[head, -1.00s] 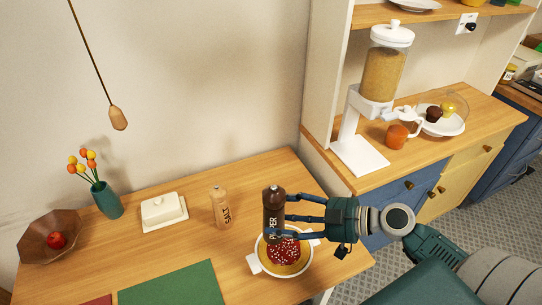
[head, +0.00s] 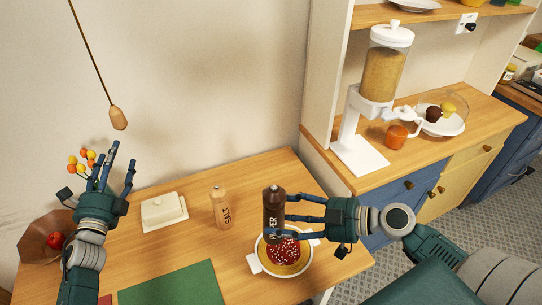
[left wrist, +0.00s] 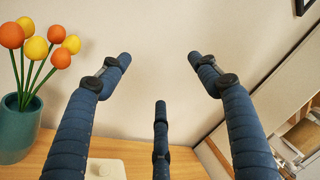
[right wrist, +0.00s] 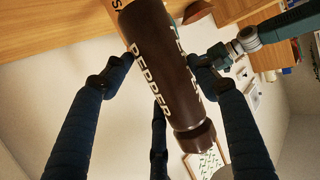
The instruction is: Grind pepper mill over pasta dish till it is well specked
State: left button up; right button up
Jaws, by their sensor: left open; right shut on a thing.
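The dark brown pepper mill (head: 272,222), lettered PEPPER, stands upright in front of the sauce in the head view. My right gripper (head: 284,216) is shut on it, and the mill also fills the middle of the right wrist view (right wrist: 165,65). The pasta dish is a white handled bowl (head: 254,264) with yellow pasta and red sauce dotted white (head: 287,252). The mill hides its back left part. I cannot make out dark specks. My left gripper (head: 112,162) is open and empty, raised at the left, fingers up, also in the left wrist view (left wrist: 160,72).
A salt mill (head: 221,208) and a white butter dish (head: 163,210) stand left of the pasta. The flower vase (left wrist: 20,125) and wooden bowl (head: 40,235) are near my left arm. A green mat (head: 175,285) lies in front. A pendant (head: 118,118) hangs above left.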

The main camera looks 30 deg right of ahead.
pick_arm(q)
jog(key=s+d+r+m+g+h, duration=0.3)
jog(key=d+r+m+h, duration=0.15)
jog(key=d, duration=0.45)
jog(key=s+d+r+m+g+h, duration=0.2)
jog(key=s+d+r+m+h, duration=0.25)
jog(key=d, duration=0.35)
jog(key=s+d+r+m+g+h, duration=0.3)
jog(key=d+r+m+h, duration=0.15)
jog(key=d, duration=0.45)
jog(key=s+d+r+m+g+y, duration=0.2)
jog(key=s+d+m+g, duration=0.3)
jog(key=s+m+g, duration=0.3)
jog(key=s+d+r+m+g+y, duration=0.25)
jog(key=s+d+m+g, duration=0.3)
jog(key=s+m, duration=0.4)
jog(key=s+d+r+m+g+y, duration=0.1)
jog(key=s+d+m+g+y, duration=0.2)
jog(key=s+d+m+g, duration=0.45)
jog(key=m+t+y, duration=1.2)
jog(key=m+y, duration=0.1)
jog(key=m, duration=0.3)
send_near(274, 188)
jog(key=f, duration=0.7)
jog(key=w+f, duration=0.1)
jog(key=f, duration=0.3)
jog(key=shift+w+d+f, duration=0.1)
jog(key=shift+d+f, duration=0.2)
jog(key=shift+d, duration=0.1)
